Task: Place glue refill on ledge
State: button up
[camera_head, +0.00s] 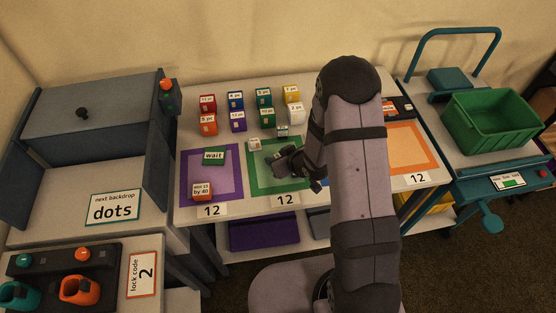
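My gripper (287,161) is low over the green-bordered mat (251,183) on the middle table. Its fingers are small, dark and partly covered by my arm, so I cannot tell whether they are open or hold anything. A small pale labelled box (254,144) stands at the mat's back edge, left of my gripper. A small green labelled box (282,131) stands just behind the mat. I cannot read which item is the glue refill. No part is clearly marked as the ledge.
Several coloured labelled boxes (237,121) stand in rows behind the mats. A purple mat (185,176) holds a "wait" block (214,155) and an orange-red box (202,191). An orange mat (432,158) lies right. A green crate (457,125) sits on a cart; a grey cabinet (58,115) stands left.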

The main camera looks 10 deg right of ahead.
jog(key=c, duration=0.3)
jog(key=shift+r, duration=0.2)
jog(key=shift+r, duration=4.85)
jog(key=shift+w+d, duration=0.1)
jog(key=shift+d, duration=0.25)
jog(key=s+d+m+h, duration=0.1)
jog(key=s+d+r+m+h, duration=0.1)
jog(key=d+m, duration=0.1)
jog(key=s+d+r+m+h, duration=0.1)
jog(key=shift+s+d+r+m+t+h, duration=0.1)
jog(key=shift+d+r+m+t+h, duration=0.05)
jog(key=shift+m+t+h, duration=0.2)
